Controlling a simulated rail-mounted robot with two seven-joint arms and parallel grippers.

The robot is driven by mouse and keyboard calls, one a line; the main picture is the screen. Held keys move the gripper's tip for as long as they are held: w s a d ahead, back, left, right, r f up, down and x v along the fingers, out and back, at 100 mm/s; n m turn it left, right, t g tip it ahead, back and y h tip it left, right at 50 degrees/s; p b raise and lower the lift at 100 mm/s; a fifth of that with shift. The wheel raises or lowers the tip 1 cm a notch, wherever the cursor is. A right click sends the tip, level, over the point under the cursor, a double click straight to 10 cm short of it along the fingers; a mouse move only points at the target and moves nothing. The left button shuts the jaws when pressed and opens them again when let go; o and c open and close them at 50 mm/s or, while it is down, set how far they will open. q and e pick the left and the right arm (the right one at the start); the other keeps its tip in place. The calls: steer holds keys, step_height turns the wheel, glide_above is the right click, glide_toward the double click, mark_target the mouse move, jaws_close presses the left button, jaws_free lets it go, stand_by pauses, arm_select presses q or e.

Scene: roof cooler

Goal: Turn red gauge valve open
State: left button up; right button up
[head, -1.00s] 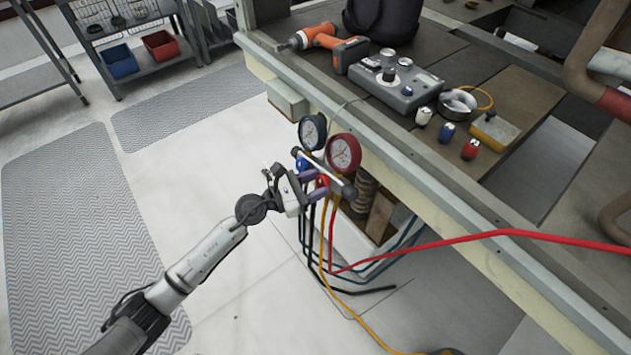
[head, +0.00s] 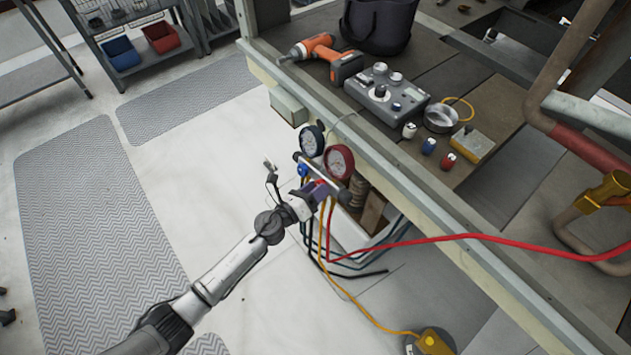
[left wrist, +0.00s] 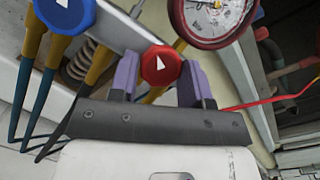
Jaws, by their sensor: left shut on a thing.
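The red valve knob (left wrist: 160,65) with a white arrow sits between the purple fingers of my left gripper (left wrist: 158,80) in the left wrist view. The gripper is shut on it. In the head view my left gripper (head: 316,193) is at the front of the gauge manifold (head: 318,172), and only a little of the red knob (head: 320,183) shows. The red gauge (head: 339,161) is just above the knob. The blue gauge (head: 311,140) is to its left. A blue knob (left wrist: 64,12) with a white arrow is at the upper left of the wrist view. My right gripper is not in view.
Red, yellow and dark hoses (head: 440,241) hang from the manifold. The bench edge (head: 420,190) runs close behind it. An orange drill (head: 328,56) and a grey device (head: 386,92) lie on the bench.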

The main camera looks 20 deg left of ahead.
arm_select(q)
steer(key=shift+d+r+n+g+y+p, duration=0.1)
steer(key=shift+n+g+y+p, duration=0.45)
steer(key=shift+n+p, duration=1.55)
steer(key=shift+d+r+n+g+y+p, duration=0.1)
steer(key=shift+n+y+p, duration=0.9)
steer(key=shift+n+p, duration=1.1)
steer(key=shift+d+r+n+g+y+p, duration=0.2)
steer(key=shift+n+y+p, duration=0.55)
steer(key=shift+n+p, duration=1.35)
steer(key=shift+a+f, duration=0.15)
steer(key=shift+a, duration=0.05)
steer(key=o, duration=0.6)
steer(key=shift+o, duration=0.2)
steer(key=shift+s, duration=0.1)
steer(key=p+v, duration=0.2)
steer(key=v, duration=1.1)
steer(key=shift+s+p, duration=0.3)
steer(key=shift+p, duration=0.05)
steer(key=shift+a+n, duration=0.15)
steer(key=shift+n, duration=0.25)
